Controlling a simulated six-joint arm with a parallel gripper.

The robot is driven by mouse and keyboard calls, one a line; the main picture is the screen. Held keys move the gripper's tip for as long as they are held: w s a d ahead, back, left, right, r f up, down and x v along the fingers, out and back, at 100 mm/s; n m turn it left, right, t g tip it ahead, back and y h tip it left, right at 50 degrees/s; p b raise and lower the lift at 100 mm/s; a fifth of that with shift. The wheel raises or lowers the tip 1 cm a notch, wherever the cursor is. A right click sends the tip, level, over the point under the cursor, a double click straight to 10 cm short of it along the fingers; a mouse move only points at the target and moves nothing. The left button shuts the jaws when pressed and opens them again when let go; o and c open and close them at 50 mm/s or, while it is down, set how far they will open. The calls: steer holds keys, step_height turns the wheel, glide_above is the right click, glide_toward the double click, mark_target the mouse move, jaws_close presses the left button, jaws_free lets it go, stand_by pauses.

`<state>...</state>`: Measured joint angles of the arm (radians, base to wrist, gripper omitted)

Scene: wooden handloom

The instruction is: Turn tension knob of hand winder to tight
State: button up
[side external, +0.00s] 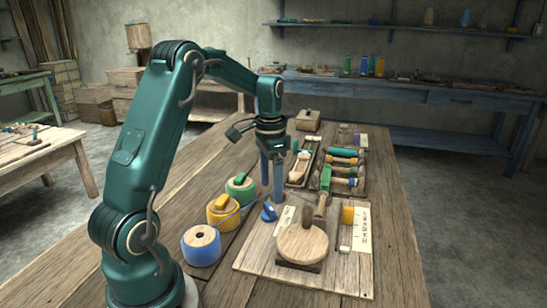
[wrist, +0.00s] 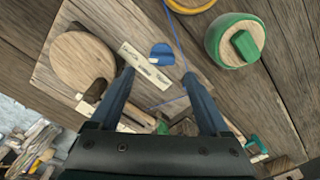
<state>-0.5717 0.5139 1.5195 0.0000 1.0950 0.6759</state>
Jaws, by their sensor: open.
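The hand winder's board (side external: 255,262) lies on the table, carrying a round wooden disc (side external: 303,243) with an upright handle (side external: 307,214). A small blue knob (side external: 268,212) sits at the board's left edge, beside a pale marked strip (side external: 287,217). In the wrist view the blue knob (wrist: 162,53) shows whole, with a white mark on its lower edge; the strip (wrist: 143,63) is left of it and its markings are unreadable. My gripper (side external: 272,199) is open and empty, fingers down, close to the knob. In the wrist view the knob appears just past the fingertips (wrist: 158,74), apart from both.
Blue (side external: 201,246), yellow (side external: 223,212) and green (side external: 240,187) spools stand left of the board, with a thread running towards it. Trays of coloured bobbins (side external: 343,171) lie behind. The table's right edge is clear.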

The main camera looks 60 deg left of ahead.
mark_target(269, 205)
steer(key=shift+s+a+f, duration=0.2)
steer(key=shift+f, duration=2.6)
jaws_close()
